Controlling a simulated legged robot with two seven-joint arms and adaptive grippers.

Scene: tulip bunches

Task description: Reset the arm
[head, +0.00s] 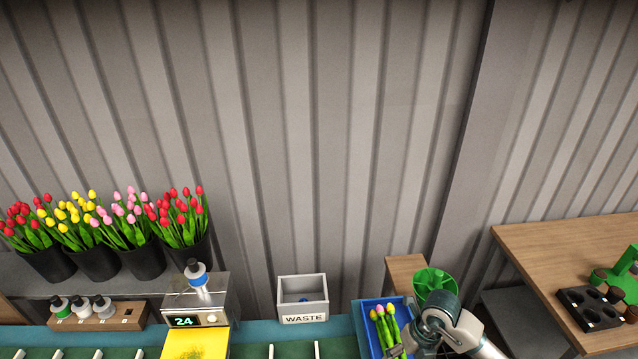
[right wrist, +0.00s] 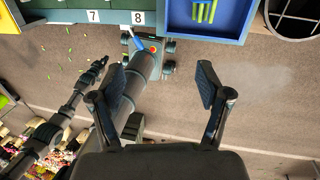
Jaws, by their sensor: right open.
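My right arm (head: 450,325) comes in at the lower right of the head view, beside the blue tray. In the right wrist view my right gripper (right wrist: 160,85) is open, its two fingers wide apart with nothing between them and grey floor beyond. The blue tray (right wrist: 237,30) shows at the top right of that view, past the fingertips, with green stems (right wrist: 205,10) in it. In the head view the same tray (head: 369,330) holds a few tulips (head: 385,324) with yellow and pink heads.
A waste box (head: 303,299) and a scale (head: 190,300) with a bottle on it stand on the bench. A yellow surface (head: 200,344) lies in front of the scale. Black buckets (head: 145,258) of tulips line the left. A green bin (head: 434,283) stands behind my arm; a wooden table (head: 560,245) is at right.

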